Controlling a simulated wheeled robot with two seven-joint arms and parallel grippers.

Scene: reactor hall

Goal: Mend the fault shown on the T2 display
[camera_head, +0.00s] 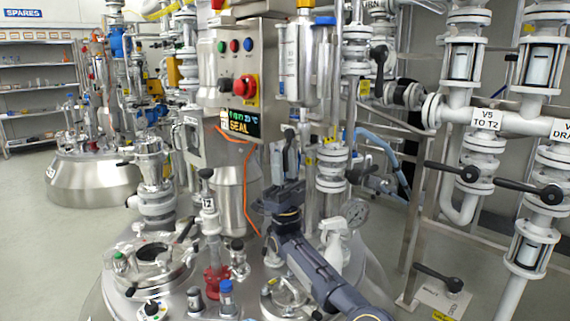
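A dark display (240,122) on the steel control box shows a green line that I cannot read fully and the word SEAL in yellow. The box (228,58) above it carries small buttons, a black knob and a red emergency button (246,87) on yellow. A steel reactor lid (118,292) below carries ports and fittings, one labelled with a partly hidden tag ending in 2. My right gripper (290,150) points up beside the steel motor housing (232,190), below and right of the display. Its fingers blend into the pipework. My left gripper is not in view.
A shelf (40,90) under a SPARES sign (23,13) stands far left, behind another reactor (90,180). A white spray bottle (335,243) and a gauge (355,212) are close to my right arm. White pipes with black-handled valves, one labelled V5 TO T2 (486,118), fill the right.

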